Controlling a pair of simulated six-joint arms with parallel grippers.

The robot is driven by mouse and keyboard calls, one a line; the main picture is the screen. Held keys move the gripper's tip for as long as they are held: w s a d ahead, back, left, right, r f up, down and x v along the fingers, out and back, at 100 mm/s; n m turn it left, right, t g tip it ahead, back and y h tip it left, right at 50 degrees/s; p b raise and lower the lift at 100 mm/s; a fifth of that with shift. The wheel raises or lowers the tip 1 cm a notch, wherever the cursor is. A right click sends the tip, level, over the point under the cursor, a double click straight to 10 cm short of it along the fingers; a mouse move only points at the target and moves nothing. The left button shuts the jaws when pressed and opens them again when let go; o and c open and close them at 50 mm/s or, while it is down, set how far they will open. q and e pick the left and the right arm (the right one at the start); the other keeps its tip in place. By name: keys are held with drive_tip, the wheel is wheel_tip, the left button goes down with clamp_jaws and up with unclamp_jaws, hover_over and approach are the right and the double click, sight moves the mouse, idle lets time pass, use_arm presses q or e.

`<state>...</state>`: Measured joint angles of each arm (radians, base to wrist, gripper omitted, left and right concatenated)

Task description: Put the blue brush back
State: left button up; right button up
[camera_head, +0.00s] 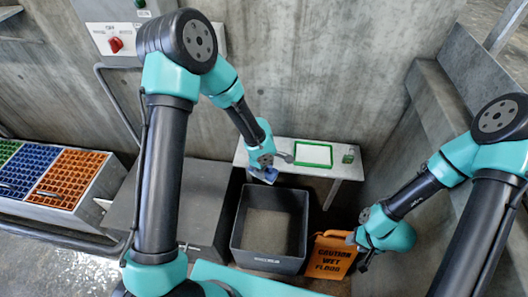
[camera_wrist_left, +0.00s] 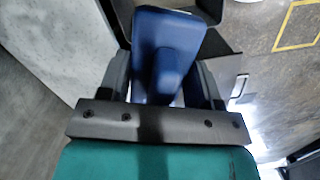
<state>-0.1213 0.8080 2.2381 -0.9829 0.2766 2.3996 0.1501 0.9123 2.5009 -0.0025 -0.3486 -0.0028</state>
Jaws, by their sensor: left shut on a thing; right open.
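The blue brush (camera_head: 264,174) is in my left gripper (camera_head: 269,163), above the back left rim of the dark grey bin. In the left wrist view the blue brush (camera_wrist_left: 168,40) fills the space between the two fingers of the left gripper (camera_wrist_left: 162,82), which is shut on it. Its flat blue head faces away from the wrist. My right gripper (camera_head: 357,254) is open and empty, low at the right beside the orange sign.
The dark grey open bin (camera_head: 236,232) stands on the floor in the middle. A pale bench (camera_head: 342,172) behind it carries a green-framed white panel (camera_head: 313,154). An orange wet floor sign (camera_head: 328,262) stands right of the bin. Green, blue and orange grids (camera_head: 72,180) lie left.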

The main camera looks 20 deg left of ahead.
use_arm(q)
drive_tip(key=w+a, duration=0.1)
drive_tip(key=w, duration=0.4)
drive_tip(key=w+a+f, duration=0.1)
drive_tip(key=w+a, duration=0.1)
drive_tip(key=w, duration=0.3)
drive_tip(key=w+a, duration=0.1)
drive_tip(key=w, duration=0.4)
drive_tip(key=shift+w+a+f, duration=0.2)
drive_tip(key=shift+f, duration=0.05)
drive_tip(key=shift+f, duration=1.8)
drive_tip(key=shift+f, duration=0.1)
drive_tip(key=o, duration=1)
